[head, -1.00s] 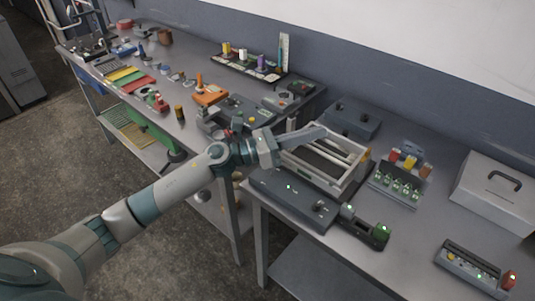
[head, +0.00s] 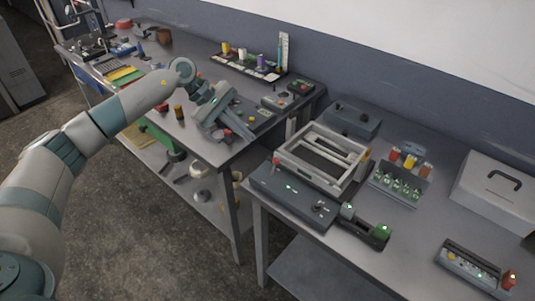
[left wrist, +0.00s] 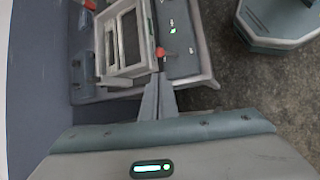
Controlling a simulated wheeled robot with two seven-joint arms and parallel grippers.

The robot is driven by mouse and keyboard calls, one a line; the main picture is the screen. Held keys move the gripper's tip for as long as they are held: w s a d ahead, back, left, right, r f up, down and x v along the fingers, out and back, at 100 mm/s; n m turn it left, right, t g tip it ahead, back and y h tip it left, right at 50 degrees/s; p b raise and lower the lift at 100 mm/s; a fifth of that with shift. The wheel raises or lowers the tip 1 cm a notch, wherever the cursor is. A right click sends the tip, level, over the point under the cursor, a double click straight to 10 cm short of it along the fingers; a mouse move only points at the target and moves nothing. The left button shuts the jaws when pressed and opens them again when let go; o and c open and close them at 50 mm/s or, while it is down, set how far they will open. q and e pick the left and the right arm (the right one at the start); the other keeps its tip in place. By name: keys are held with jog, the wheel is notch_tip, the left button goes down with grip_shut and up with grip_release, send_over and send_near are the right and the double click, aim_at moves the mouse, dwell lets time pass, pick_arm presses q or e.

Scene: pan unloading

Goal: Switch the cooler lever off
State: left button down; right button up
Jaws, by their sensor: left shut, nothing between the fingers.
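A dark grey unit (head: 293,197) with green lights stands at the left front of the right bench, with a pale open frame (head: 350,178) behind it. I take this to be the cooler. A small red-knobbed lever (head: 276,161) shows at its left end. In the left wrist view, the red knob (left wrist: 160,52) stands just beyond my fingertips, between the frame and the lit panel (left wrist: 180,40). My left gripper (head: 248,135) is shut and empty, left of the unit and apart from the lever. The fingers (left wrist: 157,82) also show shut in the wrist view. My right gripper is out of view.
A grey case (head: 497,190) and a rack of green-marked bottles (head: 398,185) stand farther right. A small device with a green block (head: 364,228) sits at the right bench's front. The left bench (head: 225,165) is crowded with small items. A gap separates the benches.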

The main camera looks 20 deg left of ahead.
aim_at(274, 167)
pick_arm(q)
jog(key=shift+d+f, duration=0.1)
dwell(0.3)
jog(key=p+x, duration=0.5)
jog(key=x, duration=0.3)
jog(key=shift+d, duration=0.1)
jog(key=shift+x, duration=0.8)
jog(key=shift+f, duration=0.15)
